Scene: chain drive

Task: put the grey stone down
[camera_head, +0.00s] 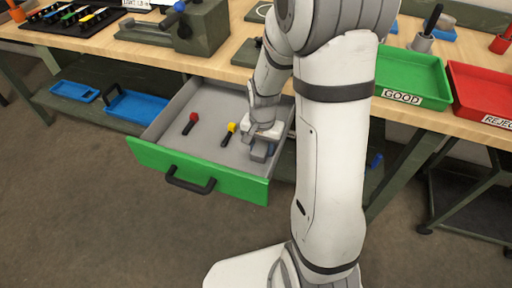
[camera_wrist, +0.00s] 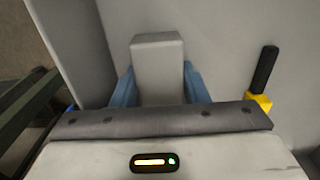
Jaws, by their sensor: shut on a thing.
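My gripper (camera_head: 260,152) is inside the open drawer (camera_head: 205,179), near its right side. In the wrist view my gripper (camera_wrist: 157,85) has its two blue fingers closed on either side of the grey stone (camera_wrist: 157,65), a pale grey block. From the head view the stone is mostly hidden by my gripper. I cannot tell whether the stone touches the drawer floor. The drawer has a green front with a dark handle.
A red-headed tool (camera_head: 190,123) and a yellow-headed tool (camera_head: 229,133) lie in the drawer, left of my gripper. A green GOOD tray (camera_head: 445,89) and a red REJECT tray (camera_head: 464,102) stand on the bench.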

